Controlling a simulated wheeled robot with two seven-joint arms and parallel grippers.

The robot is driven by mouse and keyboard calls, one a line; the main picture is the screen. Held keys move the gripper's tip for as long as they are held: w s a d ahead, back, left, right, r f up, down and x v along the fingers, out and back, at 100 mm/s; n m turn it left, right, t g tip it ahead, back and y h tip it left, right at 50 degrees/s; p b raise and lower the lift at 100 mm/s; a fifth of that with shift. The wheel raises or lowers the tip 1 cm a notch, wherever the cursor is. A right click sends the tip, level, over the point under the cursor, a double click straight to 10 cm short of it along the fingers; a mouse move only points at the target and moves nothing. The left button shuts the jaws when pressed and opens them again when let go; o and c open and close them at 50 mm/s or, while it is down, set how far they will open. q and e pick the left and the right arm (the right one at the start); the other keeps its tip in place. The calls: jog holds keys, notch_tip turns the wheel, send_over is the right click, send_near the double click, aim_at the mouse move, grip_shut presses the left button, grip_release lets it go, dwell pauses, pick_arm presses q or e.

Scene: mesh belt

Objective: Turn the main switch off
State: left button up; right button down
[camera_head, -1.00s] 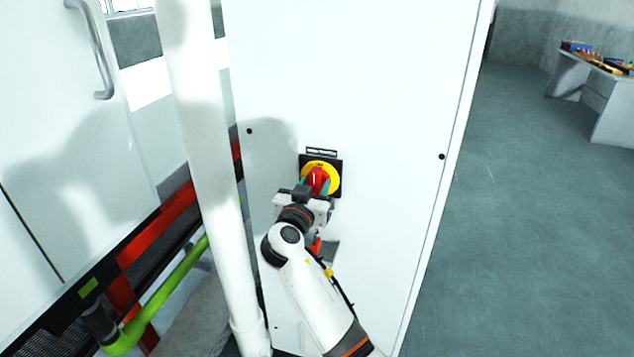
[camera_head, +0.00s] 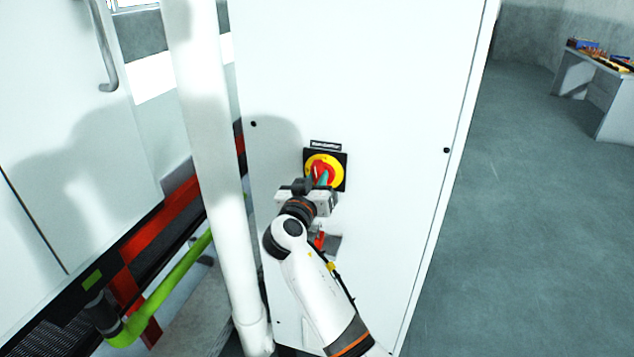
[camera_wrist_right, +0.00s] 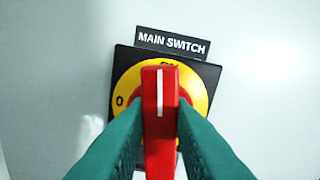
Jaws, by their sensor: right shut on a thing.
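The main switch is a red rotary handle (camera_wrist_right: 160,85) on a yellow disc (camera_wrist_right: 128,80) and a black plate (camera_head: 342,158). It is mounted on the white cabinet door (camera_head: 385,90). In the right wrist view the handle's white line points near the partly covered ON mark, slightly toward the 0 side. The 0 shows at the disc's left. My right gripper (camera_head: 322,181) is shut on the handle, a teal finger on each side, as the right wrist view (camera_wrist_right: 160,118) also shows. The fingers hide the lower disc. My left gripper is not in view.
A white vertical pipe (camera_head: 205,130) stands just left of the cabinet. A red handle-like part (camera_head: 319,240) sits below the switch, partly behind my arm. A green bar (camera_head: 165,290) is at lower left. Open floor (camera_head: 520,220) and a table (camera_head: 610,85) are at right.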

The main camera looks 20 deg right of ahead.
jog(key=n, duration=0.3)
jog(key=shift+n, duration=0.4)
jog(key=n, duration=0.3)
jog(key=shift+w+a+n, duration=0.1)
jog(key=shift+a+n, duration=0.05)
jog(key=shift+n, duration=0.15)
jog(key=n+p, duration=0.1)
jog(key=n, duration=0.2)
jog(key=shift+n+p, duration=0.3)
jog(key=shift+w+f+n+p, duration=0.15)
jog(key=shift+n+p, duration=0.4)
jog(key=shift+n, duration=0.6)
jog(key=shift+s+f+n+p, duration=0.1)
jog(key=shift+n+p, duration=0.4)
jog(key=shift+n, duration=0.65)
jog(key=c, duration=1.5)
grip_release()
jog(key=shift+o, duration=1.1)
jog(key=shift+w, duration=0.1)
jog(key=shift+f, duration=0.15)
